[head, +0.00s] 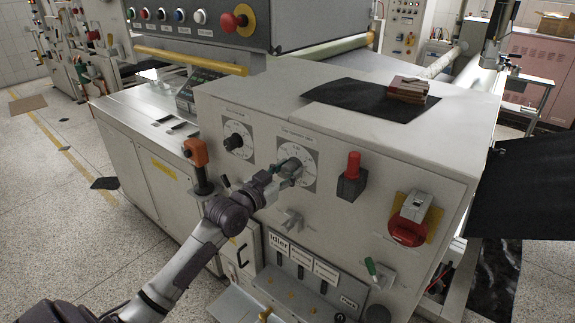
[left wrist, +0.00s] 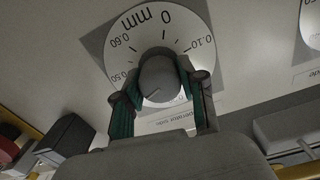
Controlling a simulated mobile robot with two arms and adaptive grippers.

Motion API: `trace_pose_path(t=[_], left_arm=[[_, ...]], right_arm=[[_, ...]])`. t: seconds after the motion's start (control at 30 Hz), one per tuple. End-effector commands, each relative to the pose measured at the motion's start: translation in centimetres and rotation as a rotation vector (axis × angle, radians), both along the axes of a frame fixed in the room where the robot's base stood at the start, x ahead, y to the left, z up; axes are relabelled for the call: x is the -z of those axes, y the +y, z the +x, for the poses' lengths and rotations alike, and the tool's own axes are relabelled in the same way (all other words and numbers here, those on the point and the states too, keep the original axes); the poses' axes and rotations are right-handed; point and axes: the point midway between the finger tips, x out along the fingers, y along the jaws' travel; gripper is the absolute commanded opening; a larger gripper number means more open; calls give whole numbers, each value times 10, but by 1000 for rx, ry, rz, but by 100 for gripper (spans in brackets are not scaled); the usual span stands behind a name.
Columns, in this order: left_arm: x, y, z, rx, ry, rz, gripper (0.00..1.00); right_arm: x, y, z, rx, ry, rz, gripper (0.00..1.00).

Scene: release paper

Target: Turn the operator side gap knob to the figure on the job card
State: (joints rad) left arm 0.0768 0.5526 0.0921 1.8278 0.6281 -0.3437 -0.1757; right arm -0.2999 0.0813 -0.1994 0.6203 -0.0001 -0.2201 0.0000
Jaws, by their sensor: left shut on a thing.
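The gap knob (head: 290,166) is a grey round knob in the middle of a white dial (head: 301,160) on the front panel. In the left wrist view the knob (left wrist: 158,79) sits between the green-padded fingers of my left gripper (left wrist: 160,100), which are shut on it from both sides. The dial (left wrist: 143,30) shows 0, 0.10, 0.50, 0.60 and mm, upside down; a small label below looks like "operator side". A pale line on the knob points down-left in that view. My left gripper also shows in the head view (head: 278,180). I cannot make out a job card.
A second dial with a dark knob (head: 234,141) is to the left. An orange-topped lever (head: 197,160) stands left of my wrist, a red-capped switch (head: 352,172) right of the dial. A red rotary switch (head: 410,222) is further right. Labelled levers (head: 300,255) are below.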

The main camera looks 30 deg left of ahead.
Motion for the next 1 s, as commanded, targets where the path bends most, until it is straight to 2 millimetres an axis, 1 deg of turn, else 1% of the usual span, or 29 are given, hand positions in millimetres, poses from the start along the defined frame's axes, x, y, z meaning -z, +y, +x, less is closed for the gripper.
trace_pose_path(t=[0.03, 0.4, 0.7, 1.0], left_arm=[[-4, 0, 0, 0, 5, -45, 6], [-2, 0, 0, 0, 32, -395, 6], [-2, 1, 0, 0, 49, -628, 6], [-1, 1, 0, 0, 58, -764, 6]], right_arm=[[-8, 0, 0, 0, 0, 1, 0], [-31, 2, 0, 0, 0, 3, 0], [-42, 3, 0, 0, 0, 3, 0], [-47, 2, 0, 0, 0, 3, 0]])
